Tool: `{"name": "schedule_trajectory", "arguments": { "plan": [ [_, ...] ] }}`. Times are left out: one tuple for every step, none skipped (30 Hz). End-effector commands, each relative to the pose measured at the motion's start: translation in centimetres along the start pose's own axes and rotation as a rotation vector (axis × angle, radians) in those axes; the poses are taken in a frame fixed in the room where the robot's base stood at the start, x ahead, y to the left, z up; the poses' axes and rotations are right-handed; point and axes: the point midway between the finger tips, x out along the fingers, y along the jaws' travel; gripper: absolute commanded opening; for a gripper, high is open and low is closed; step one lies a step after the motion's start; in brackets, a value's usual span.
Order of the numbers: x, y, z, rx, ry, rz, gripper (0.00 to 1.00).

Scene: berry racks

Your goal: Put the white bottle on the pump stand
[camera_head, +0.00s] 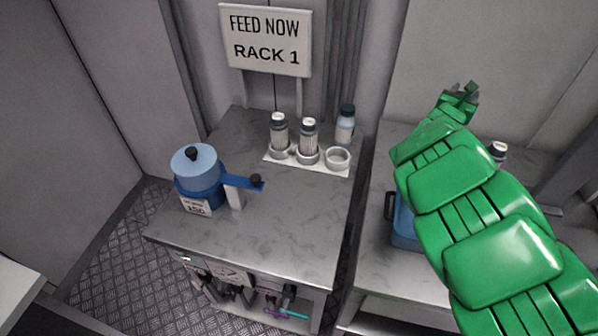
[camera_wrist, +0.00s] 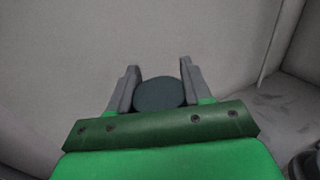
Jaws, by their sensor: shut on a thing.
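My gripper (camera_head: 462,90) is raised high over the right counter, near the back wall. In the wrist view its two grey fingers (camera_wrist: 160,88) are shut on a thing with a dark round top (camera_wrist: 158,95). Only that top shows, so I cannot tell the thing's body colour or whether it is the white bottle. A blue pump (camera_head: 198,180) with a black knob and a side arm stands on the left counter. A small white post (camera_head: 235,197), which may be the pump stand, is under the arm. The gripper is well to the right of the pump.
Another bottle (camera_head: 498,151) and a blue bin (camera_head: 402,225) are on the right counter.

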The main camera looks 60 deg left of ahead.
Motion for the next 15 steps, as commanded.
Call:
{"name": "schedule_trajectory", "arguments": {
  "plan": [
    [-0.8, 1.3, -0.2, -0.002, 0.0, 0.009, 0.0],
    [-1.2, 1.9, -0.3, -0.002, 0.0, 0.01, 0.0],
    [-1.7, 2.6, -0.6, -0.002, 0.001, 0.014, 0.0],
    [-2.1, 3.2, -0.7, -0.002, 0.001, 0.016, 0.0],
    [-2.6, 3.8, -0.9, -0.003, 0.002, 0.019, 0.0],
    [-3.1, 4.4, -1.1, -0.003, 0.003, 0.02, 0.0],
    [-3.6, 5.0, -1.2, -0.003, 0.004, 0.023, 0.0],
    [-4.0, 5.5, -1.4, -0.003, 0.004, 0.025, 0.0],
    [-4.6, 6.3, -1.6, -0.003, 0.004, 0.029, 0.0],
    [-5.1, 6.8, -1.7, -0.002, 0.005, 0.031, 0.0],
    [-5.5, 7.3, -1.8, -0.001, 0.004, 0.034, 0.0],
    [-6.1, 8.0, -2.0, -0.002, 0.004, 0.037, 0.0],
    [-6.6, 8.5, -2.1, -0.001, 0.003, 0.04, 0.0],
    [-7.0, 8.9, -2.2, -0.001, 0.003, 0.041, 0.0],
    [-7.7, 9.6, -2.3, -0.001, 0.003, 0.044, 0.0]
  ]
}}
